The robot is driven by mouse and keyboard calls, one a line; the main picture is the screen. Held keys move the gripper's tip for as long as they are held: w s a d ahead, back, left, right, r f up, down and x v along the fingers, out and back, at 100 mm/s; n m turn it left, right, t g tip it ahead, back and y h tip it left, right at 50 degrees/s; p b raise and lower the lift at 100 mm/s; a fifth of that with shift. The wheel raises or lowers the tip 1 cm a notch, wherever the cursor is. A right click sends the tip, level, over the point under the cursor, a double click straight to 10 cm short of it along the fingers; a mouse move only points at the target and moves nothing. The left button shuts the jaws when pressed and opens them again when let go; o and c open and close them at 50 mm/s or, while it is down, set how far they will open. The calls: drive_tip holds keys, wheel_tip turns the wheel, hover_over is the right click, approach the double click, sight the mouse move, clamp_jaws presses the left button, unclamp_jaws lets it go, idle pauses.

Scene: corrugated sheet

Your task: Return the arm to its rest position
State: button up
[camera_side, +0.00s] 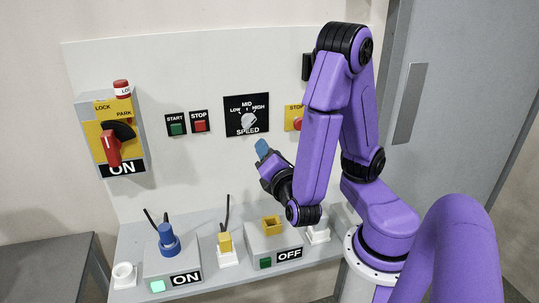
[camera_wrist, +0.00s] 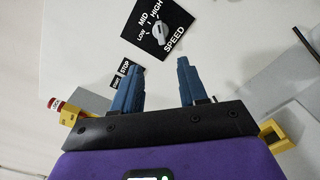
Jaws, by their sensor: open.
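My gripper (camera_wrist: 158,88) is open, with two blue fingers apart and nothing between them in the wrist view. In the side view my gripper (camera_side: 262,149) is in front of the white panel, below and to the right of the black speed dial plate (camera_side: 236,104). It is above the shelf and touches nothing that I can see. The speed dial also shows in the wrist view (camera_wrist: 159,32), beyond the fingertips. My purple arm is folded, with its elbow high; the far finger is hidden in the side view.
A yellow switch box with a red handle (camera_side: 112,147) is at left. Start (camera_side: 176,129) and stop (camera_side: 199,126) buttons are mid-panel. The shelf (camera_side: 212,279) holds a blue plug (camera_side: 168,240) on the ON box, a yellow plug (camera_side: 225,243) and a yellow socket (camera_side: 271,225) on the OFF box.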

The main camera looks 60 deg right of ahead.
drive_tip(key=s+f+m+g+y, duration=0.4)
drive_tip(key=s+f+g+y, duration=0.15)
drive_tip(key=s+g, duration=0.35)
drive_tip(key=s+a+r+m+g+y, duration=0.1)
drive_tip(key=s+a+g+y, duration=0.2)
drive_tip(key=a+y, duration=0.4)
drive_tip(key=shift+a+r+g+y, duration=0.15)
drive_tip(key=shift+a+g+y, duration=0.2)
drive_tip(key=shift+a, duration=0.3)
